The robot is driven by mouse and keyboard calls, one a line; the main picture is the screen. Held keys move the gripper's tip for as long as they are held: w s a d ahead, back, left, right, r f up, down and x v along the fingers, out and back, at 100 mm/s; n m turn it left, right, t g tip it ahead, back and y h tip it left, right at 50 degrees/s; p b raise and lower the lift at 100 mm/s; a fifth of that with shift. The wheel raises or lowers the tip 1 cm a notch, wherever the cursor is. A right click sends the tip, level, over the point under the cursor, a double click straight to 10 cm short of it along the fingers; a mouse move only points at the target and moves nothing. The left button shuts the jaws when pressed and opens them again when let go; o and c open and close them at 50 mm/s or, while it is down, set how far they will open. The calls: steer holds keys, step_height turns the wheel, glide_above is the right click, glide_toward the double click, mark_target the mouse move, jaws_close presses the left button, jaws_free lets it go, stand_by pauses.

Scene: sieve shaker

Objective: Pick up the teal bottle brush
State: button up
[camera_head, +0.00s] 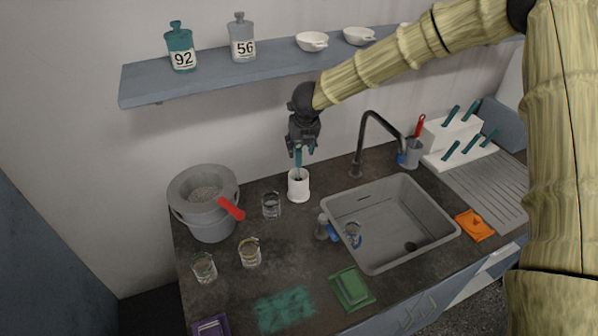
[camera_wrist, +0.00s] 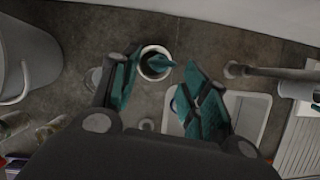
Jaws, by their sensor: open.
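The teal bottle brush (camera_head: 298,158) stands upright in a white cup (camera_head: 299,190) on the counter, left of the sink. My gripper (camera_head: 301,149) is directly above the cup, pointing down at the brush's upper end. In the wrist view, my gripper (camera_wrist: 163,70) is open. The brush (camera_wrist: 158,63) shows between and just beyond the two fingertips, inside the cup's rim (camera_wrist: 143,69). I cannot tell whether either finger touches it. The brush's lower part is hidden in the cup.
A glass beaker (camera_head: 271,206) stands close left of the cup. A grey bucket (camera_head: 211,222) with a red-handled tool is farther left. The black faucet (camera_head: 364,140) and sink (camera_head: 388,262) are to the right. A shelf (camera_head: 270,69) with bottles and bowls hangs above.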

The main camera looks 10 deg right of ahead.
mark_target(299, 151)
steer(key=shift+p+x, duration=0.7)
steer(key=shift+x, duration=2)
jaws_close()
